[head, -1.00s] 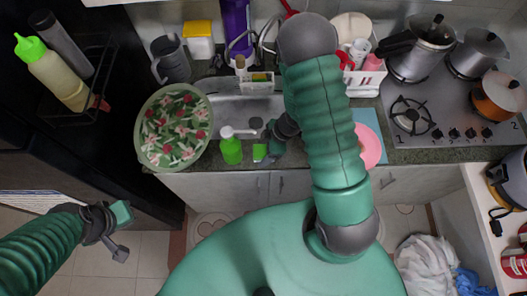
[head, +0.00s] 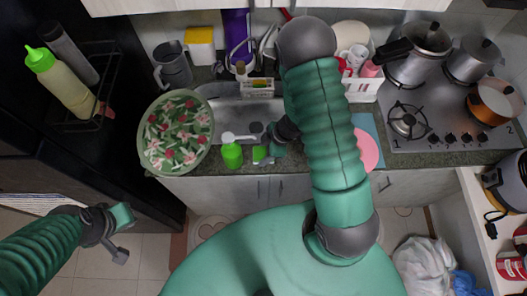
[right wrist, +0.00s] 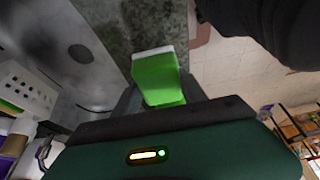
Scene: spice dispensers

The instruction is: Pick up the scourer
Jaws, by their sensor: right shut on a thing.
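The scourer (right wrist: 160,82) is a green block with a white end. In the right wrist view it sits between the fingers of my right gripper (right wrist: 162,100), which is shut on it. In the head view a small green part of the scourer (head: 259,154) shows at my right gripper (head: 266,151), by the counter's front edge and just right of a green soap bottle (head: 232,156). My right arm hides part of this area. My left gripper (head: 122,235) is open and empty over the floor at the left.
A large patterned bowl (head: 146,160) stands left of the sink (head: 225,115). A pink plate (head: 368,150) lies right of my right arm. The stove (head: 440,125) with pots is at the right. A dish rack (head: 361,88) stands behind.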

